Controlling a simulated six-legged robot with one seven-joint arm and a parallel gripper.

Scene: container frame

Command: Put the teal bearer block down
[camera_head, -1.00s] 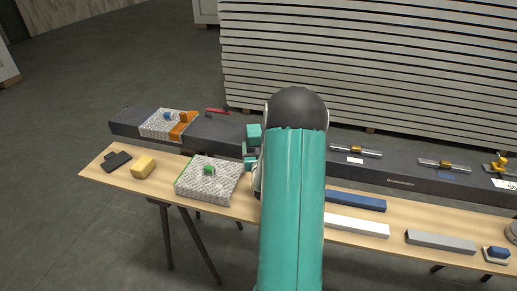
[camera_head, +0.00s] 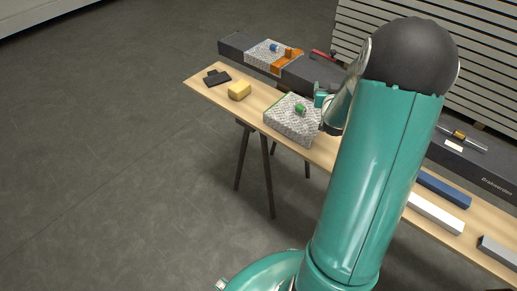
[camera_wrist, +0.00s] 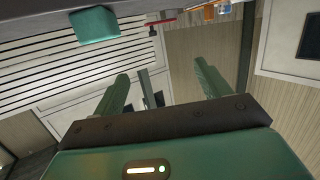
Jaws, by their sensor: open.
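In the wrist view, the picture is turned over. The teal bearer block (camera_wrist: 95,25) is at the upper left, against the dark beam along the top edge, clear of my fingers. My gripper (camera_wrist: 160,76) is open, its two green fingers wide apart with no block between them. In the head view, my arm hides most of the gripper. A small teal piece (camera_head: 321,98) shows beside my wrist, near the dark container beam (camera_head: 232,45); I cannot tell whether it is the block or a finger.
The wooden trestle table (camera_head: 215,92) carries a grey speckled pad with a green knob (camera_head: 301,108), a yellow sponge (camera_head: 239,91), a black tool (camera_head: 216,77), a blue bar (camera_head: 443,189) and a white bar (camera_head: 435,212). An orange strap (camera_head: 287,63) crosses the beam. Floor at left is clear.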

